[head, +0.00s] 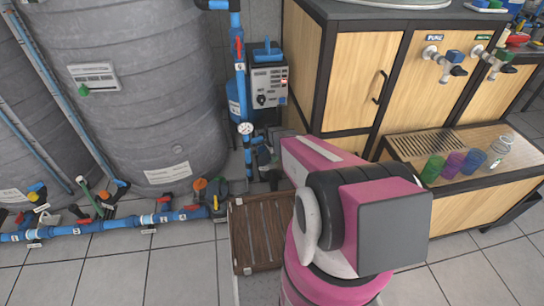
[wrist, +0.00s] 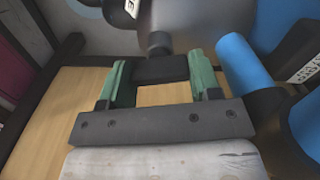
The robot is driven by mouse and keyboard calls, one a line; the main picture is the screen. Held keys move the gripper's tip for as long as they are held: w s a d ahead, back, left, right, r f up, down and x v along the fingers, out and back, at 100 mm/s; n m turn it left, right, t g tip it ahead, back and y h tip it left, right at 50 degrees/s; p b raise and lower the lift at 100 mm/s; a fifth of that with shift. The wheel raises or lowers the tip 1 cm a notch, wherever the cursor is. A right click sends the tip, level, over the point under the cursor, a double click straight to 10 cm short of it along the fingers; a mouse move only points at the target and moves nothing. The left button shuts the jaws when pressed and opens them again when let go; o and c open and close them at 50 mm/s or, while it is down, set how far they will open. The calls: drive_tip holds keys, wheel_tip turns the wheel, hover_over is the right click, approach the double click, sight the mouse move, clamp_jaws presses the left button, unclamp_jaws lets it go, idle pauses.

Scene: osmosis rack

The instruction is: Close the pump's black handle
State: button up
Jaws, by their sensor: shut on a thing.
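In the wrist view my gripper (wrist: 160,82) has its two green fingers on either side of a black handle (wrist: 160,69). The jaws are shut on this handle. The handle joins a dark stem below a rounded grey body (wrist: 190,25), which looks like the pump. In the head view my pink and black arm reaches toward the corner between the tank and the wooden cabinet. My gripper and the black handle are hidden behind the arm there.
A blue pipe (wrist: 243,65) passes close to the right finger. The wooden cabinet (head: 358,85) stands to the right and the large grey tank (head: 140,90) to the left. A brown slatted case (head: 258,225) lies on the floor. The tiled floor (head: 120,275) at front left is clear.

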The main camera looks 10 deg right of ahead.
drive_tip(key=shift+m, duration=1.2)
drive_tip(key=o, duration=0.9)
wheel_tip(320, 180, up, 8)
drive_tip(key=shift+f, duration=0.2)
